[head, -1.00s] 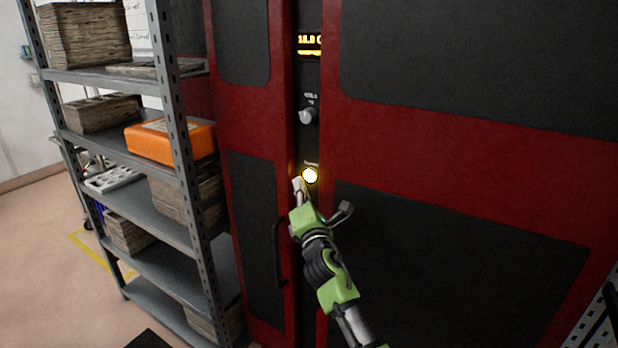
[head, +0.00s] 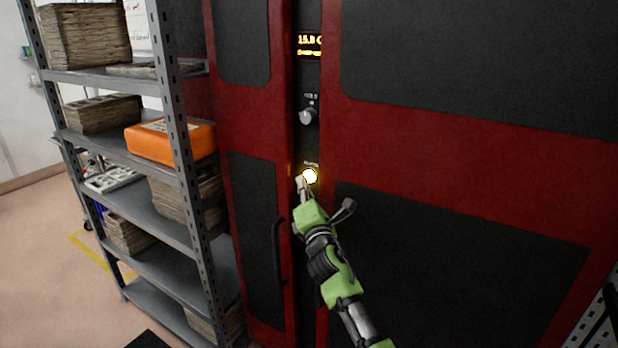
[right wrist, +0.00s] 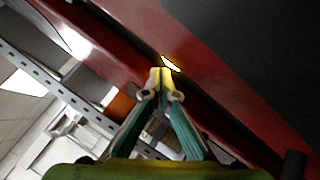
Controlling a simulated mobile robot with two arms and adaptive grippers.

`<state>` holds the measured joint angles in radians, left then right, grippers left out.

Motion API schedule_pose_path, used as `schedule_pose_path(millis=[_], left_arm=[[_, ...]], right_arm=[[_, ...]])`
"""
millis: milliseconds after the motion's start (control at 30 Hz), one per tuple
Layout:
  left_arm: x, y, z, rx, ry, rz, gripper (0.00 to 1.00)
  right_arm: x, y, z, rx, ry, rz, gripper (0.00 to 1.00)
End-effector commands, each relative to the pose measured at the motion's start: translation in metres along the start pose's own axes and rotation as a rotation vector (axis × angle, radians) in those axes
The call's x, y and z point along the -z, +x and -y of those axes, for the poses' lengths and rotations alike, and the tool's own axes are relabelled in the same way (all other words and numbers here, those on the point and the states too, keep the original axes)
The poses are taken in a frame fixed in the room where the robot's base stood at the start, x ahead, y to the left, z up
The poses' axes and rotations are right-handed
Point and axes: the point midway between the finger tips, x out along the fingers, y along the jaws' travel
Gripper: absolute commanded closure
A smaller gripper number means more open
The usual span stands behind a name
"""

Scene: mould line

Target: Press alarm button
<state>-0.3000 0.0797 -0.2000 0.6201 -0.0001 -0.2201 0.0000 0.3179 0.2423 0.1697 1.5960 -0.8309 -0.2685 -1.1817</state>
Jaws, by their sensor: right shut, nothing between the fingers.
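The alarm button (head: 309,176) glows yellow-white on the narrow black panel between the red-framed doors of the machine. A small label sits just above it. My right gripper (head: 302,183) is shut and empty, with its fingertips at the lower left edge of the button. In the right wrist view the closed fingertips (right wrist: 161,72) lie just below the lit button (right wrist: 171,63), which shows as a bright sliver. I cannot tell whether they touch it. My left gripper is not in view.
Above the button are a grey knob (head: 308,115) and a lit display (head: 310,45). A door handle (head: 277,250) stands out at lower left. A grey shelf rack (head: 172,120) with stacked blocks and an orange case (head: 150,143) stands close on the left.

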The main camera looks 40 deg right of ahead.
Motion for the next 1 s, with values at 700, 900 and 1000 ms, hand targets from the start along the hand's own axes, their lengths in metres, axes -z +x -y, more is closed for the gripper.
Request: schedule_pose_path(millis=[700,900,1000], left_arm=[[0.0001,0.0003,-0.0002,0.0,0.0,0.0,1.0],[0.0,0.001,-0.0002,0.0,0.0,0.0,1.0],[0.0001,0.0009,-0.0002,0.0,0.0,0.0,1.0]], right_arm=[[-0.0011,0.0014,0.0011,0.0,-0.001,0.0,1.0],[-0.0041,0.0057,0.0045,0.001,-0.001,0.0,1.0],[-0.0042,0.0058,0.0044,0.001,0.0,-0.001,1.0]])
